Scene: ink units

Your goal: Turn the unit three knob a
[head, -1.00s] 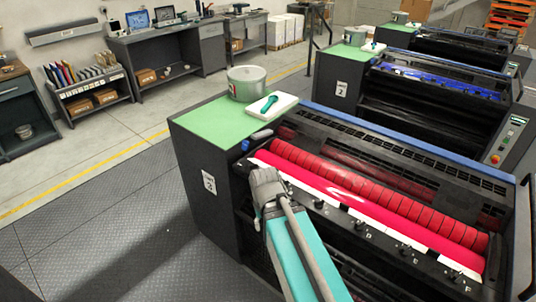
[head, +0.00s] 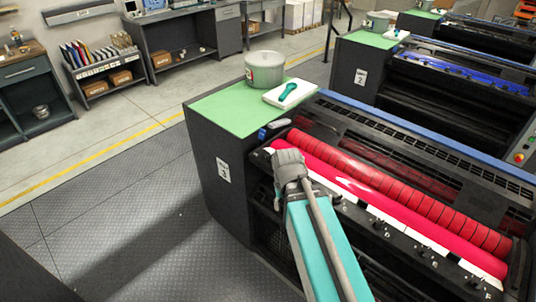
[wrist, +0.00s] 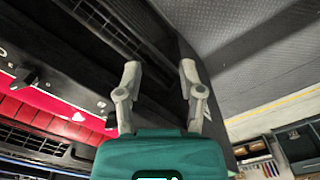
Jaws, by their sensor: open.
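Unit three (head: 222,205) is the nearest press, with a "3" label on its dark end, a green top and red rollers. Small dark knobs (head: 378,226) stand in a row along its front ledge, beside white strips. My gripper (head: 289,163) is over the left end of that ledge and hides what lies behind it. In the wrist view my gripper (wrist: 159,70) is open, with nothing between its fingers. A dark winged knob (wrist: 25,78) shows left of the fingers there. I cannot read the letters, so I cannot tell which knob is a.
A grey tin (head: 265,72) and a white pad with a teal tool (head: 290,94) sit on the green top. Unit two (head: 345,75) stands behind. The floor (head: 115,225) left of unit three is clear. A rack of folders (head: 100,70) stands farther back.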

